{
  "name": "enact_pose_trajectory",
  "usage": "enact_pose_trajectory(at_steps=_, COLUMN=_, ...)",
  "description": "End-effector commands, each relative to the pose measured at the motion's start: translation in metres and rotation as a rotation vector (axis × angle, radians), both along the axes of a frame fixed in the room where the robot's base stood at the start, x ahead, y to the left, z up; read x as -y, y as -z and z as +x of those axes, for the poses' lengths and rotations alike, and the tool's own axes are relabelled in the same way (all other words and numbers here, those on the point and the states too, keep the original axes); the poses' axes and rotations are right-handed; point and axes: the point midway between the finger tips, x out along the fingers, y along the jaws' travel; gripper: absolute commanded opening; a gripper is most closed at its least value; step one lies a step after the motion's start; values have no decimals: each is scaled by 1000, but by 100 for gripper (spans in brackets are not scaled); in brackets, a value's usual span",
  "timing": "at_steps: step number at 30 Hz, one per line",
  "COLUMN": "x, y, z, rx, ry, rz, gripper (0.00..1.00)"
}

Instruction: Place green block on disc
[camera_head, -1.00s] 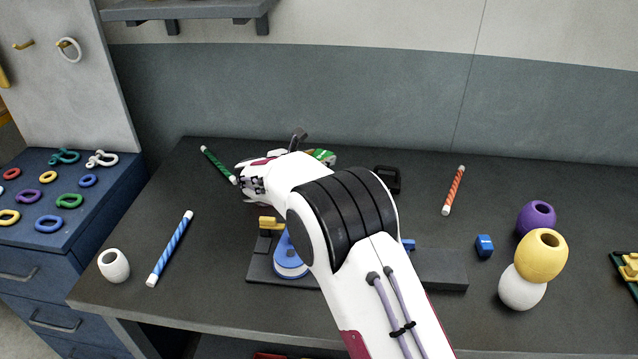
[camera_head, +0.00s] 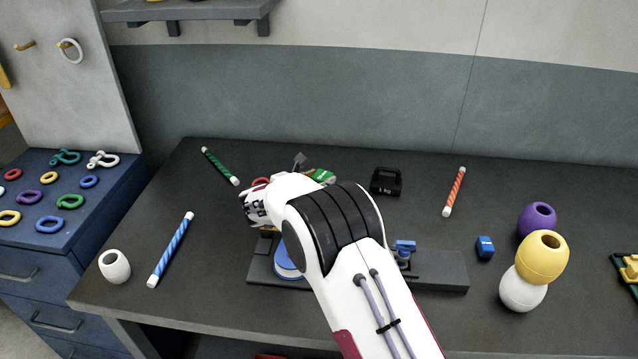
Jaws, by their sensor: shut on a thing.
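The blue disc (camera_head: 286,262) lies on a dark base plate (camera_head: 262,268) near the front middle of the bench. My arm covers much of its right side. My gripper (camera_head: 254,212) is above and slightly left of the disc, close to the plate's back left. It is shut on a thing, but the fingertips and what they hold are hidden. I cannot pick out a green block on the bench.
A blue fitting (camera_head: 404,250) stands on the plate, right of my arm. A blue block (camera_head: 485,247) and stacked floats (camera_head: 541,257) are farther right. A green-and-white item (camera_head: 322,176) and a black case (camera_head: 386,181) lie behind.

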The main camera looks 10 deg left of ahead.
Motion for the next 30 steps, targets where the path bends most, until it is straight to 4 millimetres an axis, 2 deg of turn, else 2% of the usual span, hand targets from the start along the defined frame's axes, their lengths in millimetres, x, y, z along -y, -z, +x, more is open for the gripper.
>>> enact_pose_trajectory(at_steps=5, x=0, y=13, z=0, rx=0, ry=0, rz=0, gripper=12)
enact_pose_trajectory(at_steps=19, x=0, y=17, z=0, rx=0, ry=0, rz=0, gripper=12)
enact_pose_trajectory(at_steps=20, x=0, y=17, z=0, rx=0, ry=0, rz=0, gripper=39)
enact_pose_trajectory(at_steps=21, x=0, y=17, z=0, rx=0, ry=0, rz=0, gripper=50)
enact_pose_trajectory(at_steps=30, x=0, y=17, z=0, rx=0, ry=0, rz=0, gripper=51)
